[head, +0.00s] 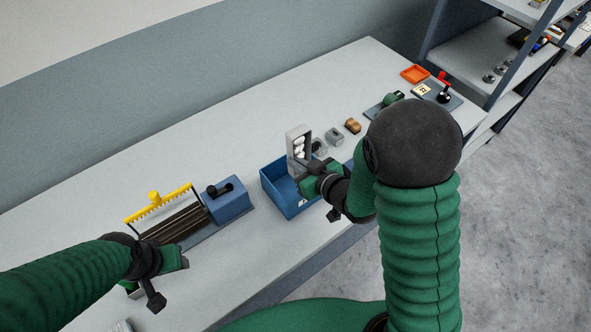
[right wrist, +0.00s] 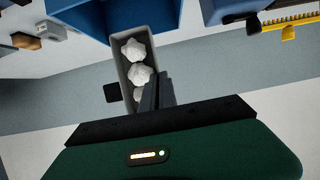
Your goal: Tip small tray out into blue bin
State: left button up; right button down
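The small grey tray (head: 290,136) is tilted steeply above the blue bin (head: 287,204), with white lumps (head: 300,146) still inside it. My right gripper (head: 304,168) is shut on the tray's wall. The right wrist view shows the tray (right wrist: 120,74) beside the dark fingers (right wrist: 156,92), with several white lumps (right wrist: 139,74) in it and the blue bin (right wrist: 95,12) behind.
A blue device with a yellow comb (head: 160,199) stands left of the bin. Grey blocks (head: 335,136), a brown block (head: 353,126), an orange tray (head: 414,73) and a joystick box (head: 443,94) lie to the right. A shelf rack (head: 480,50) stands beyond. The bench's back left is clear.

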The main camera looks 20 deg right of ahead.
jog(key=t+b, duration=0.1)
jog(key=b, duration=0.2)
jog(key=f+t+y+b, duration=0.1)
jog(key=t+b, duration=0.1)
jog(key=shift+f+b, duration=0.15)
jog(key=shift+b, duration=0.25)
jog(key=shift+s, duration=0.15)
dwell(0.8)
